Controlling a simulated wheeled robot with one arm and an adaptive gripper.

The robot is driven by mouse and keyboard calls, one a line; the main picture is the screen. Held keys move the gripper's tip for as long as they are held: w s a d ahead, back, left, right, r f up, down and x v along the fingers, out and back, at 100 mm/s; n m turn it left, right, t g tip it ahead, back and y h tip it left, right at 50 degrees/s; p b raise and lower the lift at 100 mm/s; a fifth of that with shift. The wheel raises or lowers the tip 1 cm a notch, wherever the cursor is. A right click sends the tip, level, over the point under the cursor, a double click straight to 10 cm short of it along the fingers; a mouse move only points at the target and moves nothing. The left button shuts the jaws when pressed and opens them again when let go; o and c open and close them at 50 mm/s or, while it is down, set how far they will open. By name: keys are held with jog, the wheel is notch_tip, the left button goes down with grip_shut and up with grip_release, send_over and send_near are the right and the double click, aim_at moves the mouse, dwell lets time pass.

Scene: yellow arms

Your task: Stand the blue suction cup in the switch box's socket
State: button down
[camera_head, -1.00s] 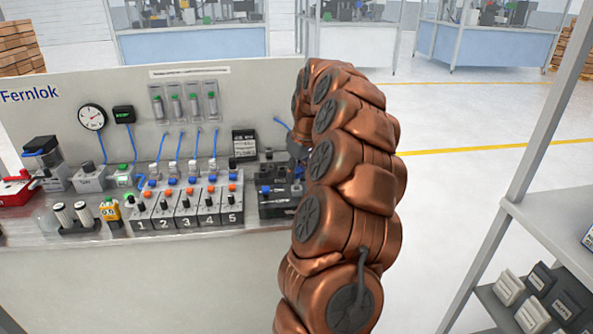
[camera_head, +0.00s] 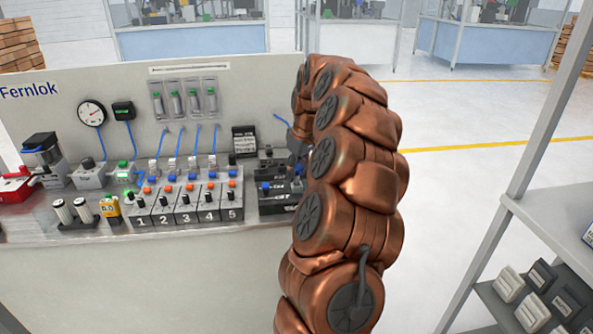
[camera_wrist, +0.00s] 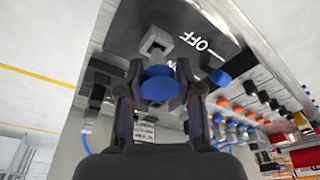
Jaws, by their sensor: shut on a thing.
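In the wrist view, a round blue suction cup (camera_wrist: 160,83) sits between the fingers of my gripper (camera_wrist: 153,98), which is shut on it. I cannot clearly make out the socket, or whether the cup touches the box. In the head view, the dark box (camera_head: 286,204) stands at the bench's right end, partly covered by my arm. My gripper and the cup are mostly hidden there behind my copper-coloured arm.
A row of numbered switch units (camera_head: 187,209) with blue and orange caps stands left of the box. A grey shelf (camera_head: 555,220) stands at the right; open floor lies between.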

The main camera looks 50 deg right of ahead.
jog(key=shift+b+x, duration=0.5)
jog(key=shift+x, duration=0.4)
jog(key=shift+s, duration=0.2)
dwell(0.3)
jog(key=c, duration=0.7)
grip_release()
jog(key=p+v, duration=0.1)
jog(key=v, duration=0.1)
jog(key=w+p+v, duration=0.1)
jog(key=v, duration=0.2)
jog(key=p+v, duration=0.1)
jog(key=v, duration=0.2)
jog(key=shift+w+r, duration=0.25)
jog(key=shift+w, duration=0.15)
jog(key=shift+a+r, duration=0.1)
jog(key=shift+r, duration=0.25)
jog(key=shift+a, duration=0.1)
